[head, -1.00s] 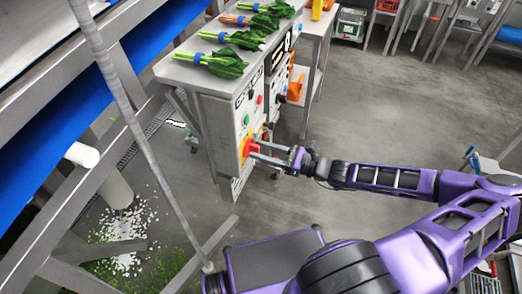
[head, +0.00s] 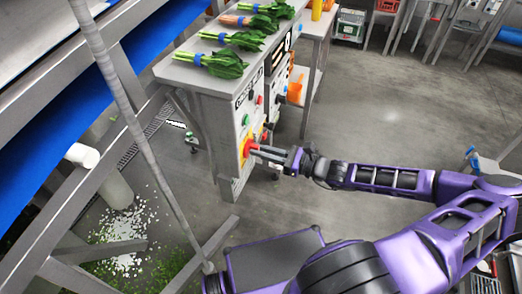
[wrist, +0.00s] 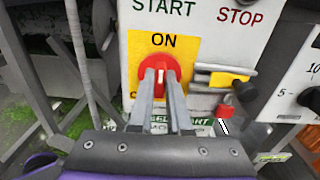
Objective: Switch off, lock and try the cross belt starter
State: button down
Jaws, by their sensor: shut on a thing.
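The starter panel (head: 221,118) is a light grey cabinet front under a steel bench, with START and STOP lettering in the wrist view. Its red rotary knob (wrist: 159,66) sits on a yellow plate (wrist: 188,46) below the word ON. The knob's white mark is upright, towards ON. My gripper (wrist: 161,88) is shut on the knob, a finger on each side; it also shows in the head view (head: 258,150). A small red padlock-like piece (wrist: 224,111) hangs right of the knob, below metal bars. The lower plate lettering is partly hidden by my fingers.
Bunches of greens (head: 222,64) lie on the bench top (head: 190,73). Another panel with a dial (wrist: 311,98) adjoins on the right. A sloping conveyor frame (head: 88,150) stands on the left. Floor is open to the right of the bench.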

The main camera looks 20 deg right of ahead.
jog(key=shift+s+a+f+n+p, duration=0.1)
jog(key=shift+n+p, duration=0.1)
jog(key=shift+n, duration=2.75)
jog(key=shift+s+d+f+n+p, duration=0.1)
jog(key=shift+n+p, duration=0.1)
jog(key=shift+n, duration=2.7)
jog(key=shift+a+f+n+p, duration=0.1)
jog(key=shift+n+p, duration=0.1)
jog(key=shift+n, duration=2.75)
jog(key=c, duration=0.9)
grip_release()
jog(key=shift+o, duration=0.2)
